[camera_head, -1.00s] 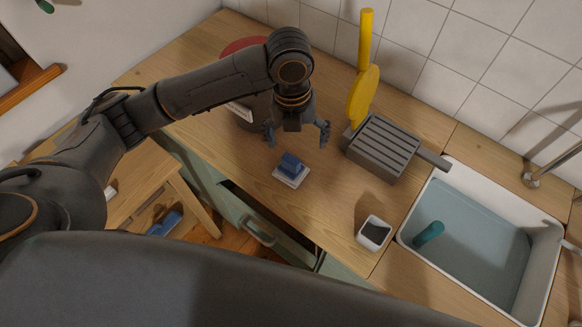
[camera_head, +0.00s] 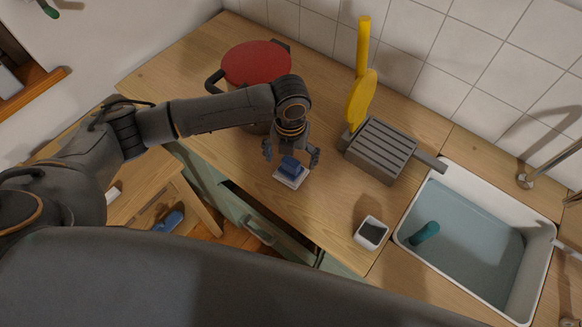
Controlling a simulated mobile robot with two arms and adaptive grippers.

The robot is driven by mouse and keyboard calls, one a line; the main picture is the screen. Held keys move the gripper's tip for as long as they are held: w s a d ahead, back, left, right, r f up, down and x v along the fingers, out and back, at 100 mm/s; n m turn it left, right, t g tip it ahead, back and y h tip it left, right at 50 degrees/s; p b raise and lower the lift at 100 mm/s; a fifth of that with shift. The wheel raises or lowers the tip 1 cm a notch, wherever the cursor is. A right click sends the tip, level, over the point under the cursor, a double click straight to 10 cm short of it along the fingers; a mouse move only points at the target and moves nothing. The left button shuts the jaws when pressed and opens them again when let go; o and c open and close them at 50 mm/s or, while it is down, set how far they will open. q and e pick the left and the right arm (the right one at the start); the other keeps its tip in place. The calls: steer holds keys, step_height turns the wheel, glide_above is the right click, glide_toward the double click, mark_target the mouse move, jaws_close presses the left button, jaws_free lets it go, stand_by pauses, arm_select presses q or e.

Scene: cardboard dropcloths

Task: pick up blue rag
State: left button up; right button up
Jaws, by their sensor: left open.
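The blue rag (camera_head: 290,167) is a small folded blue bundle on a white square dish (camera_head: 289,180) on the wooden counter. My left gripper (camera_head: 291,158) is open, its fingers pointing down on either side of the rag, one to the left and one to the right. I cannot tell whether the fingers touch it. My right gripper is not in view.
A pot with a red lid (camera_head: 257,63) stands behind my left arm. A grey slatted block (camera_head: 379,149) with a yellow utensil (camera_head: 362,85) is to the right. A white cup (camera_head: 371,233) stands near the sink (camera_head: 470,240). A drawer (camera_head: 262,224) is open below.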

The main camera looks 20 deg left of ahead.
mark_target(291, 161)
arm_select(q)
steer(key=shift+d+f, duration=0.1)
steer(key=shift+f, duration=1.45)
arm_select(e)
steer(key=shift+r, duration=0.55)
arm_select(q)
steer(key=shift+c, duration=0.4)
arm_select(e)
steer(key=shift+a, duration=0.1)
arm_select(q)
steer(key=c, duration=0.9)
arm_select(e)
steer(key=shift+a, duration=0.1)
arm_select(q)
steer(key=shift+r, duration=0.15)
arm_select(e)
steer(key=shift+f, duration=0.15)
